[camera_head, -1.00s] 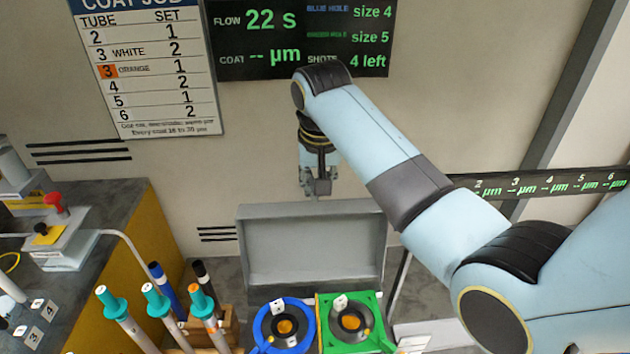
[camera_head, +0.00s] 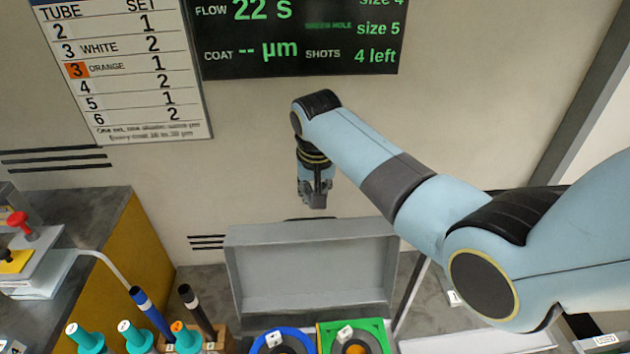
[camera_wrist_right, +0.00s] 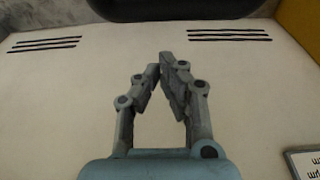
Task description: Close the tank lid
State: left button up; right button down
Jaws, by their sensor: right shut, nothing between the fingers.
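The tank lid (camera_head: 310,268) is a grey shallow box-like cover. It stands raised and open at the back of the counter, its hollow inner side facing me. In front of it are a blue ring (camera_head: 268,346) and a green square frame (camera_head: 379,330), both cut off by the lower edge of the head view. My right gripper (camera_head: 316,203) hangs above and behind the lid's top edge, apart from it. In the right wrist view its fingertips (camera_wrist_right: 167,62) meet and hold nothing. My left gripper is out of view.
Tubes with teal caps (camera_head: 137,337) and two dark pens (camera_head: 150,312) stand at the lower left by a wooden block. A side bench (camera_head: 100,215) with a red-knobbed device (camera_head: 20,222) is at left. The wall rises close behind the lid.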

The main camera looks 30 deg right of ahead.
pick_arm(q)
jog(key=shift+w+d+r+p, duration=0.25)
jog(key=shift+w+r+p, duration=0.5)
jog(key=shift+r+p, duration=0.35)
pick_arm(e)
jog(key=s, duration=0.1)
jog(key=s+a, duration=0.1)
jog(key=s, duration=0.1)
jog(key=shift+a, duration=0.25)
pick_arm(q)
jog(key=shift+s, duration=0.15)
